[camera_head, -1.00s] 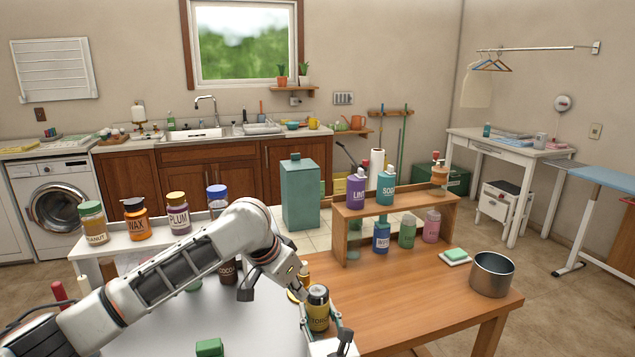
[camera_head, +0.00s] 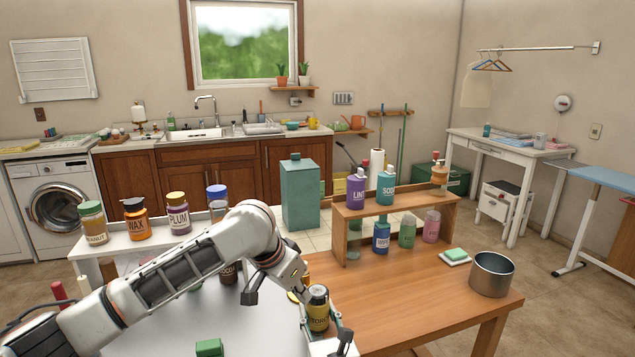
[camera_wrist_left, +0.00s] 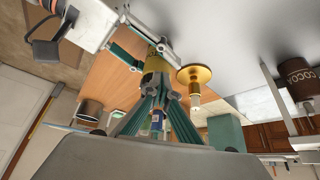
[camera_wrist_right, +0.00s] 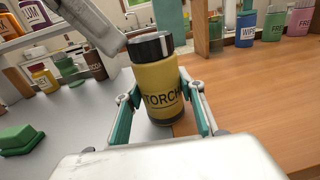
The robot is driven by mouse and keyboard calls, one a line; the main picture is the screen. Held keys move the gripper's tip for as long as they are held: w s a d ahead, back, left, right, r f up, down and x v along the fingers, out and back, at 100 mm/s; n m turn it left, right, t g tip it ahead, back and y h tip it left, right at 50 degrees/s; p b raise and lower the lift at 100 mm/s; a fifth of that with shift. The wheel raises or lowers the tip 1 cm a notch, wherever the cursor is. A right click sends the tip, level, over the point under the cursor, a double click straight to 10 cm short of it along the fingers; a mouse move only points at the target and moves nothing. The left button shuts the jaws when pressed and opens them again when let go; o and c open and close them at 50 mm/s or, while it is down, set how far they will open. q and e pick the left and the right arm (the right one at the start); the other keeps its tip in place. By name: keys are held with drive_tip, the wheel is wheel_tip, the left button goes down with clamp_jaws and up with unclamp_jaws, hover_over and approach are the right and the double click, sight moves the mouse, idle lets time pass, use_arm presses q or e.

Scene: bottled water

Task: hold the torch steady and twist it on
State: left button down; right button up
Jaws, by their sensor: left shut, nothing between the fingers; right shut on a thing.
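The torch (camera_head: 318,311) is a yellow cylinder with a black cap and stands upright at the near left edge of the wooden table. In the right wrist view the torch (camera_wrist_right: 154,90) shows its label and its dark cap. My right gripper (camera_wrist_right: 160,108) is shut around the torch's body, one finger on each side. My left gripper (camera_wrist_left: 165,93) is shut and empty, its fingers drawn together close to the torch's cap end. In the head view its fingertips are mostly hidden by my left wrist. I cannot tell whether they touch the cap.
A gold round object (camera_wrist_left: 194,75) is close beside the torch. A brown cocoa jar (camera_wrist_right: 95,64) stands behind on the grey surface, and a green block (camera_head: 209,347) lies at the front.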

use_arm(q)
drive_tip(key=shift+s+d, duration=0.45)
drive_tip(key=shift+d, duration=0.35)
use_arm(e)
drive_tip(key=shift+a, duration=0.1)
use_arm(q)
drive_tip(key=shift+s+r, duration=0.1)
drive_tip(key=shift+s+a, duration=0.15)
drive_tip(key=shift+s, duration=0.1)
drive_tip(key=shift+r, duration=2.95)
use_arm(e)
drive_tip(key=o, duration=1.1)
